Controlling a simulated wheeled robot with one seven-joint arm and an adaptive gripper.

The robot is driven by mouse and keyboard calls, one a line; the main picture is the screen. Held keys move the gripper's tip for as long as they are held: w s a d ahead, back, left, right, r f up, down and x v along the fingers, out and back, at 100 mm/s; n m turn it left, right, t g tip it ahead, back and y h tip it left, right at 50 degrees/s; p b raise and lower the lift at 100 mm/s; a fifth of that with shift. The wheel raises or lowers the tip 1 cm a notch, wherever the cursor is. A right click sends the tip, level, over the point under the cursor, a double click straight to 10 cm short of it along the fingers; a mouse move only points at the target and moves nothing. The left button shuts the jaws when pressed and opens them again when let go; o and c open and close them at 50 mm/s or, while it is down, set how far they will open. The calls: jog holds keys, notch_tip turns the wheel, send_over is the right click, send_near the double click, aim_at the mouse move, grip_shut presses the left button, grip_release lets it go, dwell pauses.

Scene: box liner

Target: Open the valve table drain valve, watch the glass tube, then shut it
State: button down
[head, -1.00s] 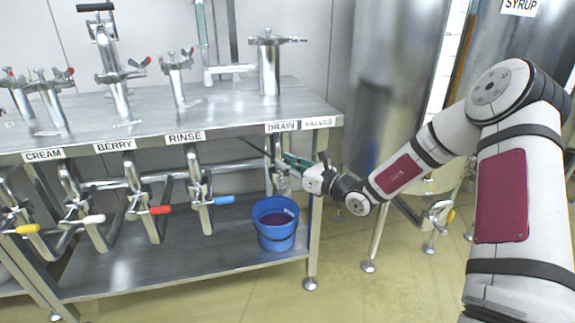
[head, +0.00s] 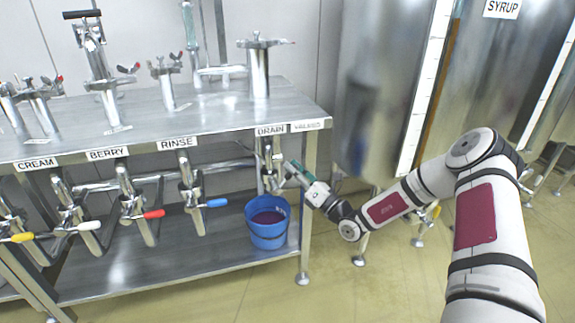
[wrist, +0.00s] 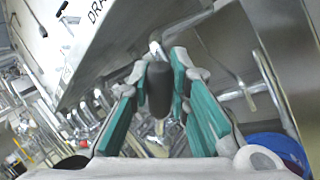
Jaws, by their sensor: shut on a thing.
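The drain valve (head: 268,165) hangs under the table edge below the DRAIN label (head: 270,131). My gripper (head: 293,169) is at its right side. In the wrist view my gripper (wrist: 160,85) has its green fingers on either side of the dark valve handle (wrist: 159,90) and is shut on it. A pale upright tube (head: 189,28), perhaps the glass tube, stands at the back of the table; any liquid level in it is too small to tell. The blue bucket (head: 267,232) stands on the lower shelf below the valve, with dark purple liquid inside.
The rinse valve with its blue handle (head: 214,203) and the berry valve with its red handle (head: 153,214) hang to the left. A table leg (head: 305,220) stands right of the bucket. A large SYRUP tank (head: 480,80) is at the right. The floor in front is clear.

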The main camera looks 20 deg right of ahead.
jog(key=d+f+m+t+h, duration=0.3)
jog(key=m+h, duration=0.6)
jog(key=m, duration=0.7)
jog(key=shift+f+t+b, duration=0.3)
jog(key=shift+f+t, duration=1.1)
jog(key=shift+f, duration=0.45)
jog(key=shift+h, duration=0.4)
jog(key=c, duration=1.5)
grip_release()
jog(key=v, duration=1.2)
jog(key=shift+s+d, duration=0.1)
